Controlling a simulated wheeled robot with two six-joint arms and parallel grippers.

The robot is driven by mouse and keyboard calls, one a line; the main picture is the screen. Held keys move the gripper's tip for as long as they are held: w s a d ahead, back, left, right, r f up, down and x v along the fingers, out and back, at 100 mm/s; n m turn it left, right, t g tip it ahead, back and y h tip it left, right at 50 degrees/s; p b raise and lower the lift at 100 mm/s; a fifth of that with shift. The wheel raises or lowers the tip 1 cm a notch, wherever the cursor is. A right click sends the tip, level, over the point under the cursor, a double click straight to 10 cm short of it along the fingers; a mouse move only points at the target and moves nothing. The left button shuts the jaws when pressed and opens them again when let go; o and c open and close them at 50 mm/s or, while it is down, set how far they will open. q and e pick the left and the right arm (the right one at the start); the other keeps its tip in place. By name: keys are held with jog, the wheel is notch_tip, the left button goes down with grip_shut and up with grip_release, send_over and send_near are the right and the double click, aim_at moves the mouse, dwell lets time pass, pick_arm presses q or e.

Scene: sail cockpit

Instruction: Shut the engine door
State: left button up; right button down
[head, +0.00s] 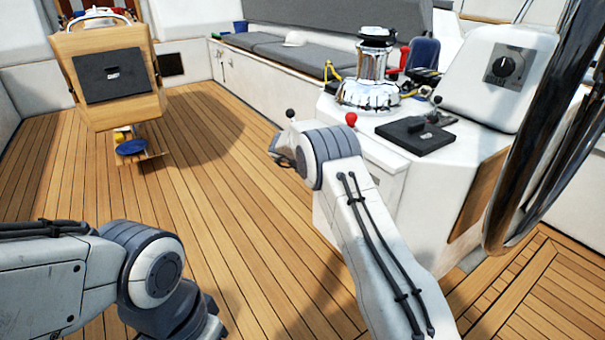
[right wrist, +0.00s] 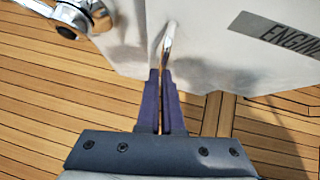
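The engine door (right wrist: 240,60) is a pale panel with a dark "ENGINE" label (right wrist: 290,38), across the top of the right wrist view. A narrow upright strip (right wrist: 168,42), possibly an edge or handle, stands on it in front of my fingertips. My right gripper (right wrist: 160,74) has its two dark fingers almost together, with only a thin gap. Its tips are at the door's lower part; I cannot tell whether they touch it. In the head view my right arm hides the gripper and the door. My left gripper is below the head view's edge.
The white console (head: 400,215) carries a chrome winch (head: 372,75), a red-knobbed lever (head: 351,119) and a black box (head: 415,135). A large steering wheel (head: 520,150) stands at right. A wooden table (head: 105,75) stands at back left. The plank floor (head: 230,200) between is clear.

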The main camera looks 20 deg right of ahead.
jog(key=shift+d, duration=0.35)
